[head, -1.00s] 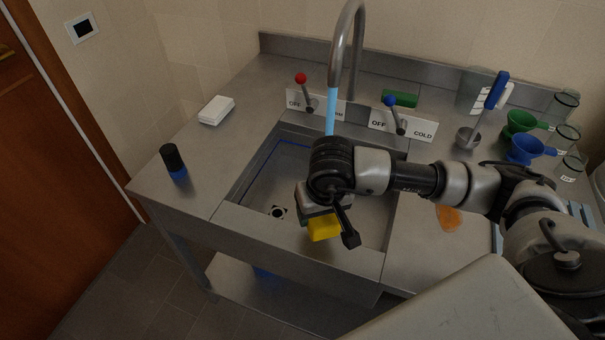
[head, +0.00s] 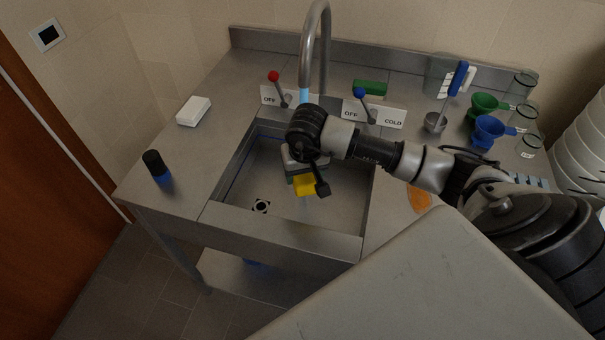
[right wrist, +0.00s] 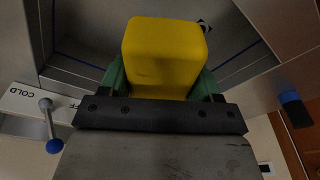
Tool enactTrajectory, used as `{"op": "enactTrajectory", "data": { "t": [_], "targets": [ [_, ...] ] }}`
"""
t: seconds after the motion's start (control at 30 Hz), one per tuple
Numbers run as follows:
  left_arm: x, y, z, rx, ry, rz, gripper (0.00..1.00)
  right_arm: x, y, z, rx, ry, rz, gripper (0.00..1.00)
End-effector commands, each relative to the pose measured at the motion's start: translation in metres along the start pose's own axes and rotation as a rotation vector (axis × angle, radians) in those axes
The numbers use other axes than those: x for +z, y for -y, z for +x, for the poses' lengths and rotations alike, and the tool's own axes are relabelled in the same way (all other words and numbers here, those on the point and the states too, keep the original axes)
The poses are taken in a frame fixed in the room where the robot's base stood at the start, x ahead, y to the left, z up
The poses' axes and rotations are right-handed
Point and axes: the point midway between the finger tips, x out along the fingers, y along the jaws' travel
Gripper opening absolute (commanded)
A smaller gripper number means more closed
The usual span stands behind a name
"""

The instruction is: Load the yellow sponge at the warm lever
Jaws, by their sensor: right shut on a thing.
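The yellow sponge (head: 305,187) is a block held in my right gripper (head: 302,174), over the sink basin. In the right wrist view the sponge (right wrist: 165,55) sits between the green fingers, which are shut on it. The warm lever (head: 278,88) has a red knob and stands on the left plate, which reads OFF; the rest of its label is hidden by my arm. A blue water stream (head: 304,95) shows below the steel spout (head: 318,40); its lower part is hidden behind my right wrist. My left gripper is not in view.
The cold lever (head: 366,105) has a blue knob. A white soap-like block (head: 194,111) and a dark bottle (head: 156,165) are on the left counter. A green block (head: 370,87), ladle (head: 436,121), funnels (head: 487,129) and an orange item (head: 419,200) are to the right. The sink (head: 235,190) has a drain.

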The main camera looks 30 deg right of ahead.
Motion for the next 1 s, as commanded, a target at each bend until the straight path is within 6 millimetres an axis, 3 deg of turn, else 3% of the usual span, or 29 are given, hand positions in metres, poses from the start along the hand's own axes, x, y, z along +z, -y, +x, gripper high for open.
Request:
{"op": "enactTrajectory", "data": {
  "t": [0.47,0.63,1.0],
  "targets": [
    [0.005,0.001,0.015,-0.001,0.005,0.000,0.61,-0.043,-0.015,0.017,-0.001,-0.001,0.002,0.44],
    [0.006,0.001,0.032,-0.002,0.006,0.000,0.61,-0.058,-0.021,0.025,0.000,-0.004,0.000,0.44],
    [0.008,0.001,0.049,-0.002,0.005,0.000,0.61,-0.078,-0.029,0.030,-0.001,-0.001,-0.001,0.44]
  ]
}}
